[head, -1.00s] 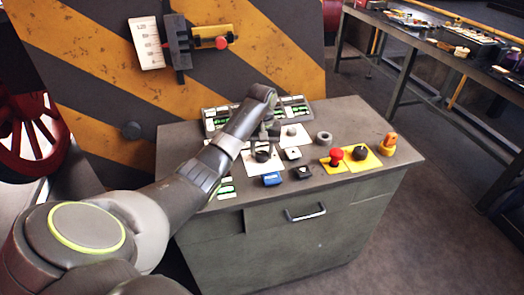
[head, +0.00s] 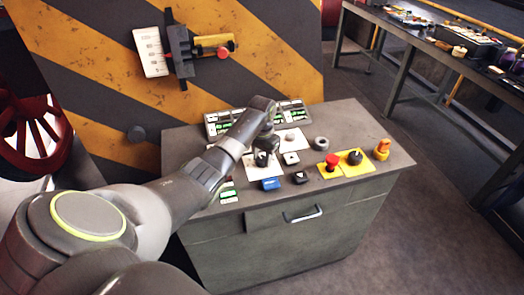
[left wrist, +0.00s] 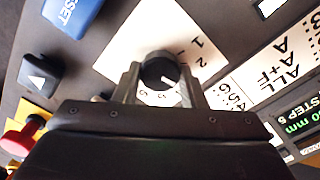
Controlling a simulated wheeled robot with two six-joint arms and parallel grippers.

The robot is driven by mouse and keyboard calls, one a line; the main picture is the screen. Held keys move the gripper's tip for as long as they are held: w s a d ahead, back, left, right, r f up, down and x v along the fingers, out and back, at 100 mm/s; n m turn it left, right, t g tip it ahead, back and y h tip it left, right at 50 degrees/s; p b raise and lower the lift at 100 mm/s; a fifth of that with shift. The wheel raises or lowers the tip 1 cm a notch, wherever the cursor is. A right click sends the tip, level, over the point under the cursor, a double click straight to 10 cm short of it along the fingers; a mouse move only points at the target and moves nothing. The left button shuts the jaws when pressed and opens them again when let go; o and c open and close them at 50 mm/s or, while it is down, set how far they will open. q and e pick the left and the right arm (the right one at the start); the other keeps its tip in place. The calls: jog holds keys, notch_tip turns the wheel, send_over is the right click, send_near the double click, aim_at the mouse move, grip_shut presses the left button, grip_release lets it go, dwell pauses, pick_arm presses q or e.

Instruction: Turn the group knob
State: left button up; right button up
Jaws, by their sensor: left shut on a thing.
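The group knob (left wrist: 160,70) is a small black round knob with a white mark, on a white numbered plate (left wrist: 135,38) in the left wrist view. The fingers of my left gripper (left wrist: 160,82) stand on either side of it, shut on it. In the head view the dark knob (head: 261,158) shows on its white plate (head: 250,172) atop the grey console, with my left gripper (head: 266,144) coming down over it from behind. Part of the plate and its numbers are hidden by the gripper. My right gripper is not in view.
Near the knob are a blue RESET button (head: 271,184), a small black arrow button (head: 300,178), a red mushroom button (head: 332,161), a black knob on yellow (head: 355,157) and an orange switch (head: 382,148). Green displays (head: 222,122) line the back. A striped panel (head: 95,75) stands behind.

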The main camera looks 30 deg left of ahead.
pick_arm(q)
jog(key=m, duration=0.1)
jog(key=m+p, duration=0.1)
jog(key=shift+r+m, duration=0.2)
jog(key=shift+m, duration=0.1)
jog(key=shift+f+m+p, duration=0.1)
jog(key=shift+m+p, duration=0.5)
jog(key=shift+m, duration=0.5)
jog(key=shift+w, duration=0.1)
jog(key=o, duration=1)
